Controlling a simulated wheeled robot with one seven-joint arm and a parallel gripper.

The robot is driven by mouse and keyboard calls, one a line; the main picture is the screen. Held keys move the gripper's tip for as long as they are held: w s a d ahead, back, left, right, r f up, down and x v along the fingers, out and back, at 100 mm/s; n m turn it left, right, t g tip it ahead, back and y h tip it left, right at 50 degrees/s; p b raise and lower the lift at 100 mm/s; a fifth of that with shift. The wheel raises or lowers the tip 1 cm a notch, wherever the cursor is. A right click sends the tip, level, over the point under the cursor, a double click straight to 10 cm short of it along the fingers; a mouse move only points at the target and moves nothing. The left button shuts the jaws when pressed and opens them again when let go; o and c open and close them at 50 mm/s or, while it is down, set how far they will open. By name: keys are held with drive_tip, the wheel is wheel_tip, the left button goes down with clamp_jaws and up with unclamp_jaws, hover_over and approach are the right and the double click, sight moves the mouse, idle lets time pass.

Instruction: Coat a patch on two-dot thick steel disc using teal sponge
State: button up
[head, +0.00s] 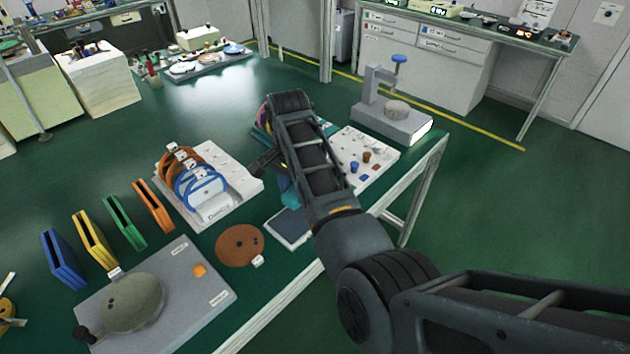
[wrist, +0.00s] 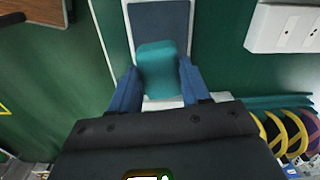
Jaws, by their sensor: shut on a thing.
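My gripper (wrist: 160,85) is shut on the teal sponge (wrist: 160,68), which sits between its two blue fingers in the wrist view. In the head view my arm hides most of the gripper and sponge. Beneath the sponge in the wrist view is a dark blue-grey pad in a pale frame (wrist: 160,17); whether they touch is unclear. A thick grey-green disc (head: 133,302) lies on a grey plate (head: 205,308) at the lower left of the head view, away from the gripper.
A brown disc (head: 240,245) lies between the plate and the pad. A white rack (head: 238,180) holds coloured rings. Several coloured upright holders (head: 65,260) stand at left. A clamp stand (head: 390,122) and a white board with small pegs (head: 378,158) are at the far right of the table.

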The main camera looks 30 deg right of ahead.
drive_tip(key=shift+a+f+b, duration=0.15)
drive_tip(key=shift+f+b, duration=0.15)
drive_tip(key=shift+f, duration=0.05)
wheel_tip(320, 180, down, 5)
drive_tip(key=b, duration=0.5)
drive_tip(key=shift+f, duration=0.2)
drive_tip(key=shift+f, duration=0.55)
idle(2.3)
drive_tip(key=shift+r+p, duration=2.9)
drive_tip(key=shift+r, duration=0.7)
drive_tip(key=shift+s+f, duration=0.1)
